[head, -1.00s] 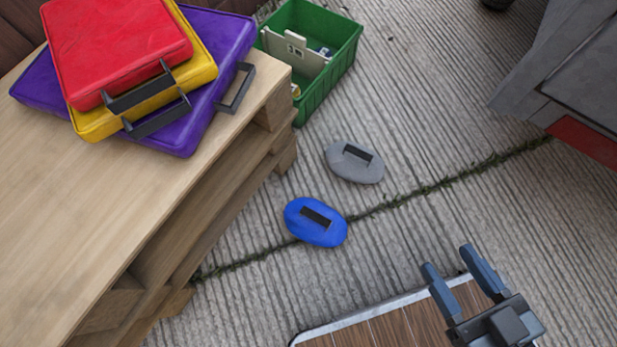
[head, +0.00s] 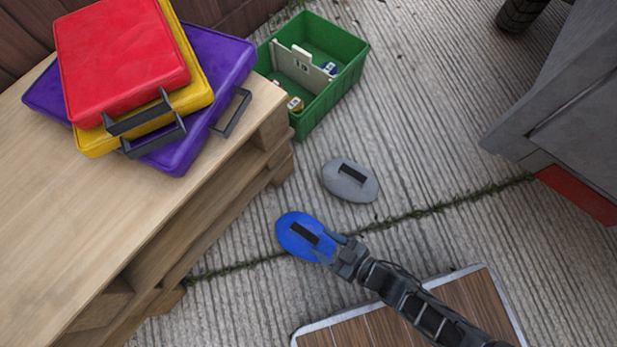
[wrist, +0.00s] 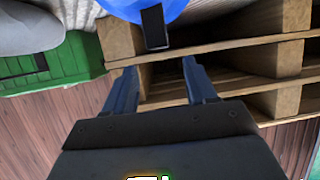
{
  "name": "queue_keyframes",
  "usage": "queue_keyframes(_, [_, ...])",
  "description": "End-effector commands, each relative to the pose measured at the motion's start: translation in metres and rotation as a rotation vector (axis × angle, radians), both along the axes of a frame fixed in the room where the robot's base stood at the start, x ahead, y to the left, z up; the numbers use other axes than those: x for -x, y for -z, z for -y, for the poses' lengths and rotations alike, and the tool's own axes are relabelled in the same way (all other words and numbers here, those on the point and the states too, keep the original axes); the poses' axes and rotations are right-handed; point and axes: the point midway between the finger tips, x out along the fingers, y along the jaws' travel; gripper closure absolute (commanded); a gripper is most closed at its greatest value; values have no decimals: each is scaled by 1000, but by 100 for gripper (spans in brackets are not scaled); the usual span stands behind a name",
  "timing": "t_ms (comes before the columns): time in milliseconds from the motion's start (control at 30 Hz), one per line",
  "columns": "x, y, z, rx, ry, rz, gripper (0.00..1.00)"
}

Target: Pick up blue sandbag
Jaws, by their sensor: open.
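The blue sandbag (head: 297,233), an oval bag with a black strap handle on top, lies on the ribbed concrete beside the pallet stack. My gripper (head: 334,248) is at its right edge in the head view, its fingers overlapping the bag's edge in the picture. In the wrist view the blue sandbag (wrist: 170,10) shows at the top, just past the fingertips, with its black handle lined up between them. My gripper (wrist: 156,72) is open, with nothing between its fingers. Whether the fingers touch the bag I cannot tell.
A similar grey sandbag (head: 350,183) lies just beyond the blue one. The wooden pallet stack (head: 215,205) stands close on the left, bearing red, yellow and purple cases. A green crate (head: 345,92) is behind. A grey vehicle-like body (head: 570,120) is at right; concrete between is clear.

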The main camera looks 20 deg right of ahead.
Motion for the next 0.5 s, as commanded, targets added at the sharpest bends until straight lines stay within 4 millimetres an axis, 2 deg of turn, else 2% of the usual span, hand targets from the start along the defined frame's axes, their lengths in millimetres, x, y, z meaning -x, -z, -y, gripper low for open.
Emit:
queue_keyframes(367, [-23,17,-19,-1,-3,-1,44])
queue_keyframes(500, [-35,30,-28,-1,-3,-1,44])
